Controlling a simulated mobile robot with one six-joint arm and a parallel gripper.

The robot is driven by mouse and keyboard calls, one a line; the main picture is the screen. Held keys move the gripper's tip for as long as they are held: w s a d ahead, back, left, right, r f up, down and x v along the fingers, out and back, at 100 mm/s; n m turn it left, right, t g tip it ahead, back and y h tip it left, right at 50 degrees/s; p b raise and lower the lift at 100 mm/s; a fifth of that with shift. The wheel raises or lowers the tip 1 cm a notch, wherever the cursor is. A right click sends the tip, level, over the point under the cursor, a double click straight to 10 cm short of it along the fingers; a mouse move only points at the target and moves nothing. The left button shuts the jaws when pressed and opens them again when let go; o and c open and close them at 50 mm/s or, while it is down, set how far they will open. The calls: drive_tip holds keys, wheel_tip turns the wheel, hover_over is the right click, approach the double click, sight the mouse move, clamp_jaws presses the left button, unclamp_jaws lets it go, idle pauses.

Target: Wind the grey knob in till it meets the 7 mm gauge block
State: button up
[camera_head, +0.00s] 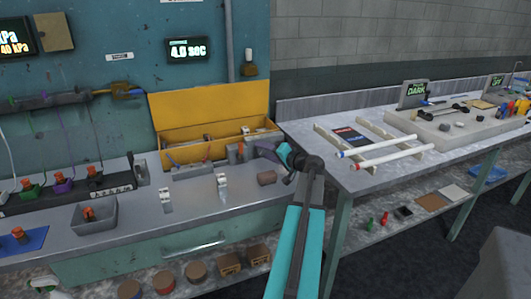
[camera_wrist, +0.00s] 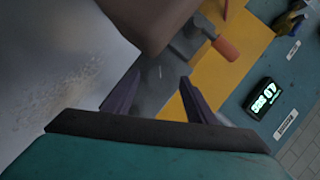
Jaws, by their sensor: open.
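My gripper (camera_head: 268,149) is above the steel bench, just in front of the yellow bin. In the wrist view its two dark jaws (camera_wrist: 157,88) stand apart with nothing held between them. A grey fixture (camera_head: 238,151) stands beside the jaws in the head view. Grey metal with an orange-red handle (camera_wrist: 228,49) shows past the jaws in the wrist view. A blurred brown-grey body (camera_wrist: 150,18) fills the top of that view, close to the camera. I cannot pick out the grey knob or the 7 mm gauge block for certain; the jaws and arm cover part of this area.
The yellow bin (camera_head: 208,103) stands behind the gripper. A brown cylinder (camera_head: 267,178) and small pale clamps (camera_head: 222,184) are on the bench. A grey tray (camera_head: 94,214) stands at left. The right table (camera_head: 372,180) holds tubes on a rack. Bare bench lies in front.

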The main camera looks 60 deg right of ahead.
drive_tip(key=b+v, duration=0.1)
drive_tip(key=v, duration=1.2)
drive_tip(key=shift+s+b, duration=0.2)
drive_tip(key=shift+b, duration=0.1)
